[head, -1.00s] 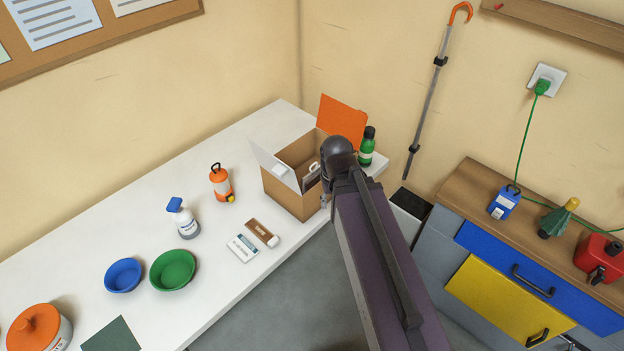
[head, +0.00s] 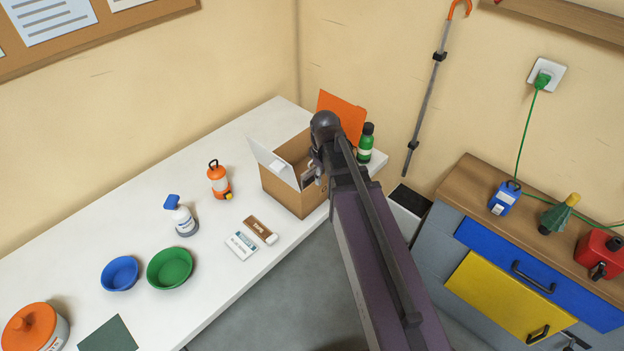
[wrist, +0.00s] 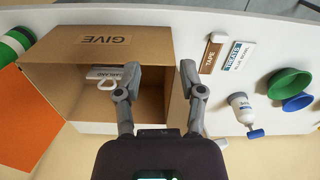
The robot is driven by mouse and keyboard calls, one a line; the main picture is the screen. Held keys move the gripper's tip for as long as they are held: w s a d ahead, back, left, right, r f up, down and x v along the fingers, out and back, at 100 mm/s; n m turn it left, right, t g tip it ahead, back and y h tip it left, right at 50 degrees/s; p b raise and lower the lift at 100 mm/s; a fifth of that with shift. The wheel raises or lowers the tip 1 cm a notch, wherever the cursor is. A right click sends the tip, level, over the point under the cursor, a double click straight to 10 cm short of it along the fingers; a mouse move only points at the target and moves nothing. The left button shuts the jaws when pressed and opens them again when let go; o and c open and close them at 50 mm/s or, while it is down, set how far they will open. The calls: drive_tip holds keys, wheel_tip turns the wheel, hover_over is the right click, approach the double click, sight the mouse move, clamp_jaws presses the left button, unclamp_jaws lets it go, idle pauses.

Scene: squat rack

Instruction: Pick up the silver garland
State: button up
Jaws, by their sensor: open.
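An open cardboard box (head: 288,198) marked GIVE (wrist: 105,40) stands at the far right end of the white table. In the wrist view, a small pale item with a label that seems to read GARLAND (wrist: 100,73) and a white loop (wrist: 107,84) lie inside the box, against its inner wall. I cannot make out any silver strand. My gripper (wrist: 159,77) is open and empty, its fingers apart over the box opening, with the labelled item to the left of the left finger. In the head view my arm partly hides the box and my gripper (head: 318,178).
A green bottle (head: 366,143) stands close behind the box. The box has raised flaps.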

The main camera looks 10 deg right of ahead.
sight(309, 170)
drive_tip(key=w+f+n+b, duration=0.2)
drive_tip(key=w+n, duration=1.5)
drive_tip(key=w, duration=0.2)
drive_tip(key=shift+a+f, duration=0.35)
drive_tip(key=shift+a, duration=0.05)
drive_tip(key=shift+f+b, duration=0.1)
drive_tip(key=shift+b, duration=0.2)
wheel_tip(309, 170, down, 8)
drive_tip(key=b, duration=0.8)
drive_tip(key=shift+f+b, duration=0.25)
drive_tip(key=shift+b, duration=0.05)
drive_tip(key=shift+s+f+b, duration=0.15)
drive_tip(key=shift+f+b, duration=2.4)
drive_tip(key=shift+f, duration=0.05)
clamp_jaws()
